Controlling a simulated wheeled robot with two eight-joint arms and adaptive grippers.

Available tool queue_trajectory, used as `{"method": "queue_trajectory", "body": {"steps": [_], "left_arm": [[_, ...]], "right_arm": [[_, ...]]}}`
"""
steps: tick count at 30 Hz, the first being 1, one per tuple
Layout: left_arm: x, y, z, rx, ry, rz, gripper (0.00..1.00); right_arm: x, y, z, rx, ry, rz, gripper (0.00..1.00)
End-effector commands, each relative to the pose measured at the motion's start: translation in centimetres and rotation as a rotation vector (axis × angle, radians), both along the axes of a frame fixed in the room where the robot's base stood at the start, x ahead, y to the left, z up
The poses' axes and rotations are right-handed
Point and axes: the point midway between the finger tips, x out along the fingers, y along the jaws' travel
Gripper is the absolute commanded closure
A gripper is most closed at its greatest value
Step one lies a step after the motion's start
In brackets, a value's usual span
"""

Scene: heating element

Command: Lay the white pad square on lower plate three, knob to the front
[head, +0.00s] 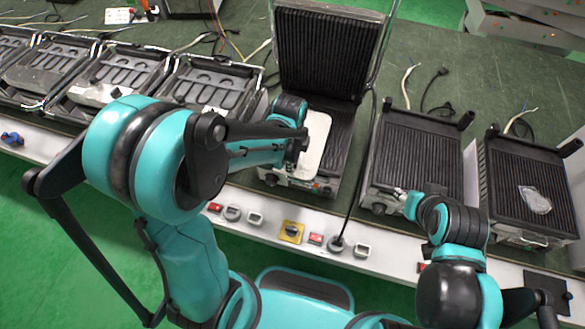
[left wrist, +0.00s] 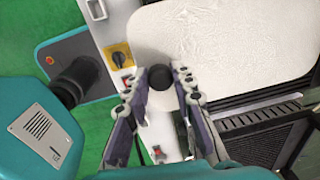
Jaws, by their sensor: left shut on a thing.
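The white pad (head: 314,140) is over the left part of the ribbed lower plate (head: 345,122) of the grill with the raised lid. In the left wrist view the pad (left wrist: 225,40) fills the top, and its black knob (left wrist: 183,74) sits between the fingertips. My left gripper (head: 300,150) is shut on the pad by this knob. I cannot tell whether the pad touches the plate. My arm partly hides the pad's left side. My right gripper (head: 405,205) is by the front of the grill to the right; its jaws are too small to read.
Opened grill shells (head: 205,90) line the left. The raised lid (head: 325,50) stands behind. Switches (head: 291,232) line the bench front.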

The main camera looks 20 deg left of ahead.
Motion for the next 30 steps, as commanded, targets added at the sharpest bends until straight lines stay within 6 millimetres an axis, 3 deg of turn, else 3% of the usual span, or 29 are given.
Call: {"method": "queue_trajectory", "body": {"steps": [6,17,18,20,30], "left_arm": [[0.0,0.0,-3.4,0.0,-0.001,0.0,1.0],[0.0,-0.1,-3.8,0.0,0.0,0.0,1.0],[0.0,-0.1,-3.7,0.0,0.0,0.0,0.68],[0.0,-0.1,-3.7,0.0,0.0,0.0,0.55],[0.0,-0.1,-3.4,0.0,0.0,0.0,0.55]], "right_arm": [[0.0,0.0,-1.8,0.0,0.0,0.0,0.6],[0.0,0.0,-1.9,0.0,0.0,0.0,0.6],[0.0,0.0,-1.9,0.0,0.0,0.0,0.6],[0.0,0.0,-1.8,0.0,0.0,0.0,0.6],[0.0,0.0,-1.6,0.0,0.0,0.0,0.6]]}}
